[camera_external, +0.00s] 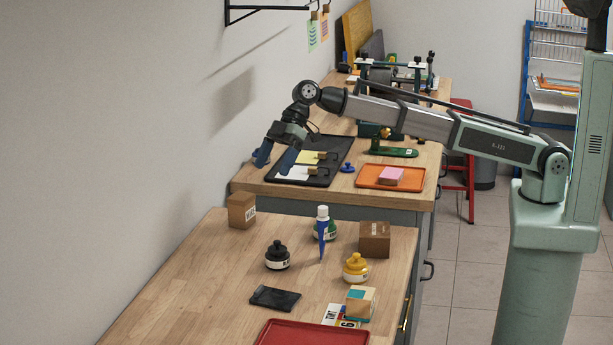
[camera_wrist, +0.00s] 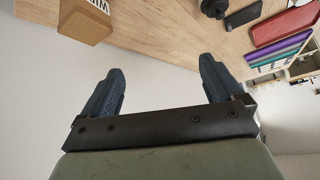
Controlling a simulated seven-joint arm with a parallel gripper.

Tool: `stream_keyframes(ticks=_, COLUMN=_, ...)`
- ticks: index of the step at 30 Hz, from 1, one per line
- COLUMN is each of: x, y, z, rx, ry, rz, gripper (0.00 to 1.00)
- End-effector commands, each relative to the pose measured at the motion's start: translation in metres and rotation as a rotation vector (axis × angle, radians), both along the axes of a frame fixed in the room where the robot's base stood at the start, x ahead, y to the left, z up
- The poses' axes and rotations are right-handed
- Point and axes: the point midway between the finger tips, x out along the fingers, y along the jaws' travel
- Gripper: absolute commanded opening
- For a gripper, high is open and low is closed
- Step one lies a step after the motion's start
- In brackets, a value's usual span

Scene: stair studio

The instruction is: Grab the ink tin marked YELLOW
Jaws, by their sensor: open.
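The yellow ink tin (camera_external: 355,267) stands upright on the near wooden bench in the external view. It has a knobbed lid and a pale label whose text is too small to read. A black tin (camera_external: 277,258) of similar shape stands to its left, and a green tin (camera_external: 331,233) stands behind, partly hidden by a blue bottle with a white cap (camera_external: 322,222). My gripper (camera_external: 275,159) is open and empty, high up near the wall and well away from the yellow tin. Its two dark blue fingers are apart in the wrist view (camera_wrist: 160,78). I cannot identify the yellow tin there.
Cardboard boxes (camera_external: 242,210) (camera_external: 375,240) stand at the near bench's back left and right. A dark flat pad (camera_external: 275,298), a small block (camera_external: 360,303) and a red tray (camera_external: 312,334) lie toward the front. The bench's left part is clear. The wall is close on the left.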

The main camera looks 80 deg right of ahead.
Motion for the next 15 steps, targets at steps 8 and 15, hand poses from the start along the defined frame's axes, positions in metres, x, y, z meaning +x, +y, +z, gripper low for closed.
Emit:
stream_keyframes(ticks=8, x=-0.060, y=0.104, z=-0.014, rx=-0.165, ry=-0.027, rz=0.183, gripper=0.94)
stream_keyframes(ticks=15, x=-0.129, y=0.172, z=-0.026, rx=-0.336, ry=-0.031, rz=0.353, gripper=0.94)
